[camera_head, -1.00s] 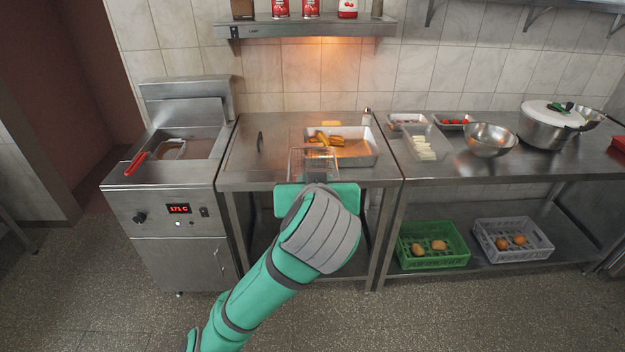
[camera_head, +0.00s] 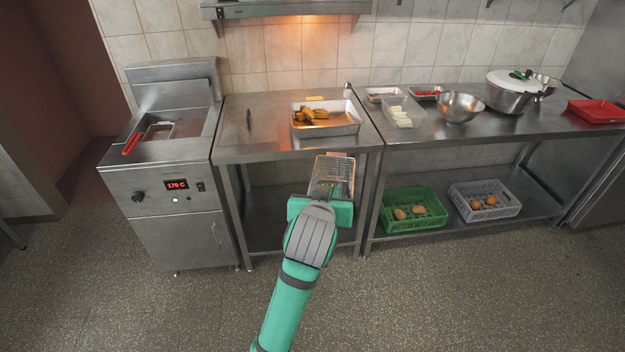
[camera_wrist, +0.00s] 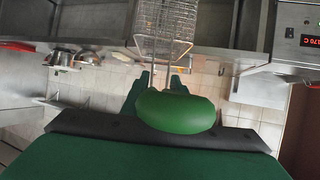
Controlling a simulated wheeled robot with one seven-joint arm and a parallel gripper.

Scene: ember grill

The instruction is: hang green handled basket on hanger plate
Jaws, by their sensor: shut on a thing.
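The green handled basket is a wire mesh fry basket (camera_head: 334,174). It is in front of the middle counter's front edge in the head view. My gripper (camera_head: 325,198) is shut on its handle, on the near side of the mesh. In the wrist view the mesh (camera_wrist: 167,22) is at the top and the rounded green handle (camera_wrist: 176,112) lies between my fingers, which it partly hides. The basket looks empty of large food. The fryer (camera_head: 172,180) stands at the left with an upright steel back panel (camera_head: 174,92). I cannot tell which part is the hanger plate.
A red-handled basket (camera_head: 158,132) sits in the fryer. A tray (camera_head: 345,126) with fried food stands on the middle counter (camera_head: 262,150). A steel bowl (camera_head: 459,106) and a lidded pot (camera_head: 509,95) are right. Green (camera_head: 411,222) and grey (camera_head: 486,213) crates are below. The front floor is clear.

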